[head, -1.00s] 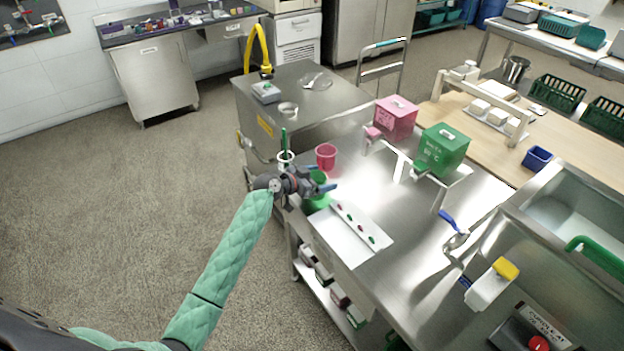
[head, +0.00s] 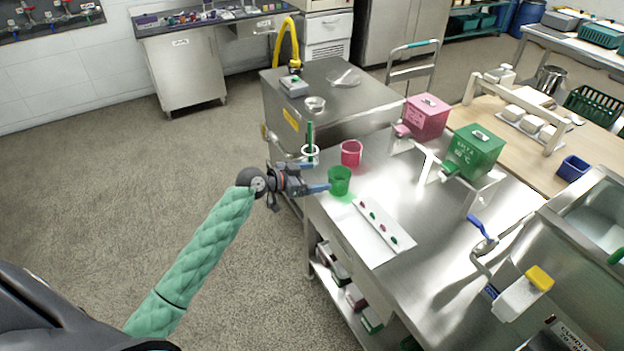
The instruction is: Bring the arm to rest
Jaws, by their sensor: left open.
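My left arm comes in from the lower left in a green quilted sleeve. My left gripper (head: 322,183) is open at the near left edge of the steel table (head: 420,258). Its blue-tipped fingers point right, toward a green cup (head: 340,181), and look empty. I cannot tell whether a fingertip touches the cup. A pink cup (head: 351,153) stands behind the green one. A white ring-shaped holder with a green rod (head: 310,136) stands just behind the gripper. My right gripper is not in view.
A white strip with several small coloured pieces (head: 380,224) lies on the table. Pink (head: 427,117) and green (head: 475,151) dispenser boxes stand on stands behind. A sink (head: 598,215) is at the right. The floor (head: 110,190) at the left is open.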

